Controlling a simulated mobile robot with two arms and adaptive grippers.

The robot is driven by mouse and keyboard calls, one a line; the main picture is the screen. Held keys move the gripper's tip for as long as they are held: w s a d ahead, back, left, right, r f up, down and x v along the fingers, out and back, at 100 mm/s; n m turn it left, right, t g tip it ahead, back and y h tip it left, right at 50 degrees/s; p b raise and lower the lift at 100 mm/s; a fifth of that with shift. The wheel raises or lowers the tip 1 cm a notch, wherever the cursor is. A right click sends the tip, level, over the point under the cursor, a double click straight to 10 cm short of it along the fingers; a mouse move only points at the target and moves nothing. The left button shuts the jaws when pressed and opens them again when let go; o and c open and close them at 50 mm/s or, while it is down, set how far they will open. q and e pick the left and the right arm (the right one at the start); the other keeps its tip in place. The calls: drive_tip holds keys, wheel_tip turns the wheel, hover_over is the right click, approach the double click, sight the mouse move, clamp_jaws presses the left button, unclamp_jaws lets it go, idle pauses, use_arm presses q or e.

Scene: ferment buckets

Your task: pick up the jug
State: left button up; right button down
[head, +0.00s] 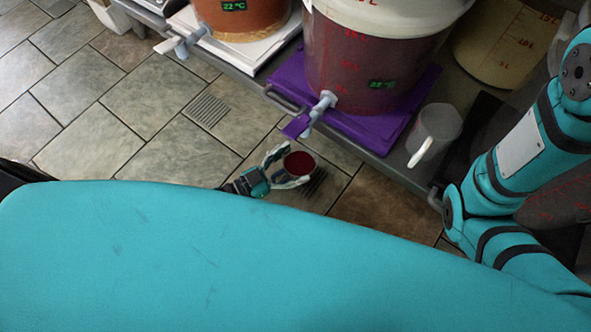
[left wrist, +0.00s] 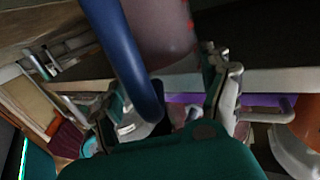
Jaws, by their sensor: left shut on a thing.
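My left gripper (head: 288,168) is in front of the counter, over the tiled floor in the head view. It is shut on a jug (head: 301,163), whose round top looks dark red from above. In the left wrist view the jug's blue handle (left wrist: 128,62) runs down between the two fingers, and its see-through pinkish body (left wrist: 162,28) with red marks stands just beyond. The jug's lower part is hidden in the head view. My right gripper is out of view; only its arm shows at the right.
A large bucket (head: 352,62) of dark red liquid stands on a purple mat (head: 398,128), its tap (head: 325,102) jutting past the counter edge. A grey-white handled cup (head: 437,128) stands to its right. An orange-brown bucket (head: 240,15) and a pale bucket (head: 497,45) flank it.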

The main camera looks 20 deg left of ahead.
use_arm(q)
drive_tip(key=c, duration=0.7)
drive_tip(key=shift+r, duration=0.2)
